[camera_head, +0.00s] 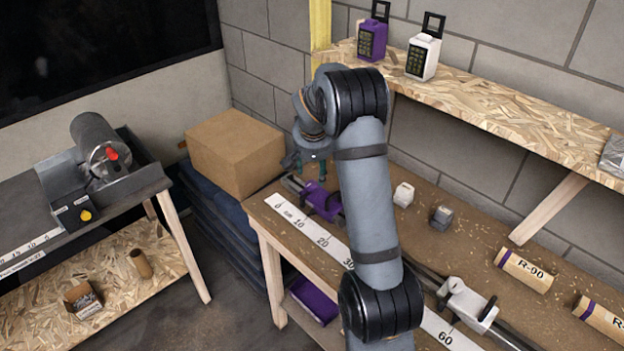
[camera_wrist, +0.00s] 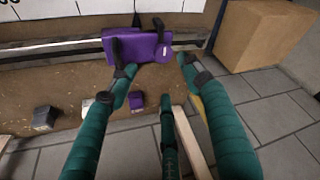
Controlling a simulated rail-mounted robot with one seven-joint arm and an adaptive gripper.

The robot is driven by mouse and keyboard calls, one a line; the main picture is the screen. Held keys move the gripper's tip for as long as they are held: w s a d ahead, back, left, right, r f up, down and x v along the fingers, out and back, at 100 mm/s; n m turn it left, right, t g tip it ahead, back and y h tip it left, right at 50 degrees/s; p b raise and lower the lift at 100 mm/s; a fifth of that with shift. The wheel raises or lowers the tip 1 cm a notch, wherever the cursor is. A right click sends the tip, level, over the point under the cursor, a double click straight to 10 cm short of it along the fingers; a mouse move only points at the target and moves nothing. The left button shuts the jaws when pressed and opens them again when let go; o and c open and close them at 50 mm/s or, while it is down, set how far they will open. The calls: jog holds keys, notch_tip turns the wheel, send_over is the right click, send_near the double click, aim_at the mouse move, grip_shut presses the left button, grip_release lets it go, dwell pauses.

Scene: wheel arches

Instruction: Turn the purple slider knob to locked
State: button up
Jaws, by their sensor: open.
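The purple slider (camera_head: 322,200) sits on the rail along the bench, beside the low-number end of the white scale strip (camera_head: 322,240). In the wrist view the purple slider (camera_wrist: 146,48) lies just beyond my fingertips, with dark parts on it; which of these is the knob, and its setting, I cannot tell. My gripper (camera_wrist: 157,66) is open, its teal fingers spread on either side of the slider's near part. The left fingertip overlaps the slider in the picture; contact is unclear. In the head view my gripper (camera_head: 314,161) is above the slider, partly hidden by my arm.
A white slider (camera_head: 467,303) sits farther along the rail. A white block (camera_head: 403,195) and a grey block (camera_head: 442,219) stand behind the rail. A cardboard box (camera_head: 235,152) is close to the bench's left end. A shelf (camera_head: 490,97) overhangs the bench's back.

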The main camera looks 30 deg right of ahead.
aim_at(312, 183)
jog(key=x, duration=0.3)
jog(key=p+x, duration=0.1)
jog(key=x, duration=0.5)
jog(key=shift+w+a+p, duration=0.25)
jog(key=shift+a+p, duration=0.05)
jog(key=shift+p, duration=0.1)
jog(key=shift+c, duration=0.4)
jog(key=c, duration=1.1)
